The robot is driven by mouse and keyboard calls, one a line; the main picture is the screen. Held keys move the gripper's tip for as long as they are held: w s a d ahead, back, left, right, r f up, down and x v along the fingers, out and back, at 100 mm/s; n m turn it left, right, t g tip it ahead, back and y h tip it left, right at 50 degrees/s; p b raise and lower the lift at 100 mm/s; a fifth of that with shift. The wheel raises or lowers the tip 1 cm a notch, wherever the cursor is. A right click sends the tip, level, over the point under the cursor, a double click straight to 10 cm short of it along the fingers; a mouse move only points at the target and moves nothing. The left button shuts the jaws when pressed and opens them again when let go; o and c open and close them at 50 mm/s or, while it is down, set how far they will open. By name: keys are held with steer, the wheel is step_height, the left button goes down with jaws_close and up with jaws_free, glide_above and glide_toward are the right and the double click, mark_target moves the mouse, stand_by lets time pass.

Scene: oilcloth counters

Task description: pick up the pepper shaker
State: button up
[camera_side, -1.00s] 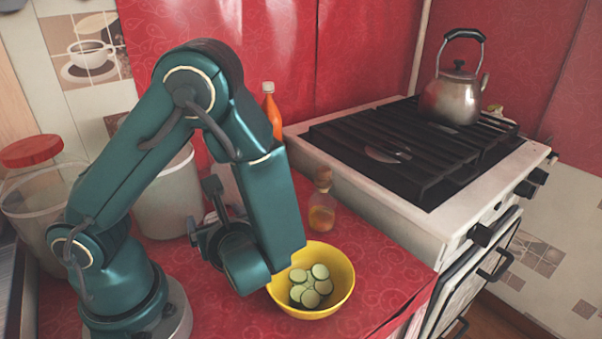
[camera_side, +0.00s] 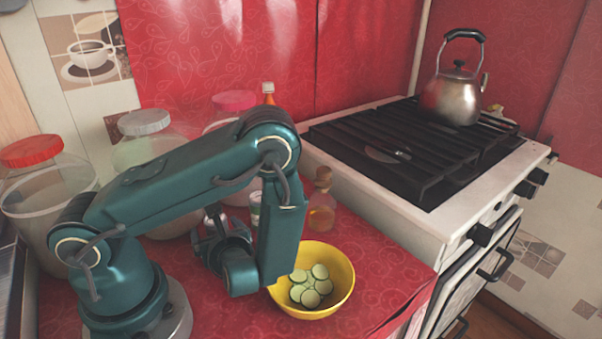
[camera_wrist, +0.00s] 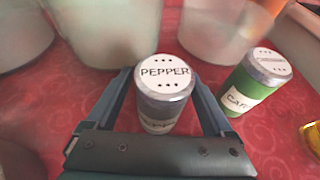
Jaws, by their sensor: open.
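The pepper shaker (camera_wrist: 164,80) has a grey-white lid marked PEPPER and a dark body with a pale label. In the wrist view it stands upright on the red counter between the two fingers of my gripper (camera_wrist: 165,92). The fingers are open on either side of it, and I see a gap between them and its body. In the side view my gripper (camera_side: 222,236) is low over the counter, left of the yellow bowl. The shaker is mostly hidden behind it there.
A green-labelled shaker (camera_wrist: 253,84) stands close right of my gripper. Large jars (camera_wrist: 108,30) line the back. A glass bottle (camera_side: 321,208) and a yellow bowl (camera_side: 341,290) of cucumber slices stand rightward, before the stove (camera_side: 400,210).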

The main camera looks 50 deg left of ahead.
jaws_close()
steer(key=shift+r, duration=0.1)
